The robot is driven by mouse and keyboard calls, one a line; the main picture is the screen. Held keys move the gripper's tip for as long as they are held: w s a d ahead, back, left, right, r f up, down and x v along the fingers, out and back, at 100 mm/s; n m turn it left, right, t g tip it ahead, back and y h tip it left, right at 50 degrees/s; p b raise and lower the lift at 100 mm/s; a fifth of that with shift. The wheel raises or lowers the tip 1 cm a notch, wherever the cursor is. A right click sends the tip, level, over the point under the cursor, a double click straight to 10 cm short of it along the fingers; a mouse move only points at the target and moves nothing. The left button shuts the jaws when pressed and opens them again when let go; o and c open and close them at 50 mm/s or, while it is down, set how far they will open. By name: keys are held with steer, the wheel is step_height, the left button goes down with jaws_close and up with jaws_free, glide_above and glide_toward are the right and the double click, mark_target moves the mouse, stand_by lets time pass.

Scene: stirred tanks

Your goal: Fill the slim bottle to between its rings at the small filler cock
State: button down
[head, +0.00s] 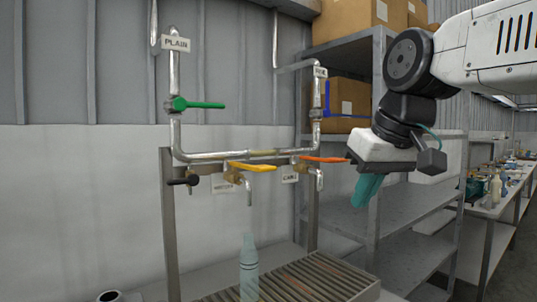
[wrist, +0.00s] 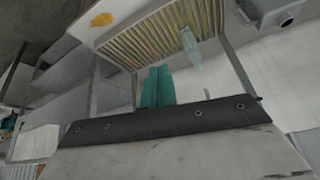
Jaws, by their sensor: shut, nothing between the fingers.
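The slim bottle (head: 248,268), pale blue-green and see-through, stands upright on the slatted drain grate (head: 318,279). In the head view it appears below the spout of the yellow-handled cock (head: 252,167), with a gap between mouth and spout. Faint bands show on its body; the liquid level cannot be made out. In the wrist view the bottle (wrist: 191,50) is over the grate slats. My gripper (head: 366,190) has teal fingers, shut and empty, to the right of the orange-handled cock (head: 323,159) and apart from it. The fingers also show in the wrist view (wrist: 157,87).
A black-handled cock (head: 184,181) is at the left. Green (head: 198,104) and blue (head: 327,103) valve handles sit on the upright pipes, the left one labelled PLAIN. Grey shelves (head: 405,210) with cardboard boxes (head: 347,18) stand behind my arm. A cluttered bench (head: 490,210) is at far right.

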steer(key=w+a+r+n+t+y, duration=0.1)
steer(key=w+a+r, duration=0.4)
steer(key=r, duration=0.3)
steer(key=w+a+r+n+t+y, duration=0.1)
steer(key=w+a+r+n, duration=0.1)
steer(key=w+a+r, duration=0.2)
step_height(320, 180, up, 4)
steer(key=shift+w+a+y, duration=0.4)
steer(key=shift+a, duration=0.7)
glide_above(268, 167)
steer(key=f, duration=0.6)
steer(key=shift+s+d+f, duration=0.15)
steer(key=shift+s+f, duration=0.05)
steer(key=shift+f, duration=0.15)
step_height(268, 167, down, 3)
steer(key=shift+w+f, duration=0.15)
steer(key=shift+f, duration=0.55)
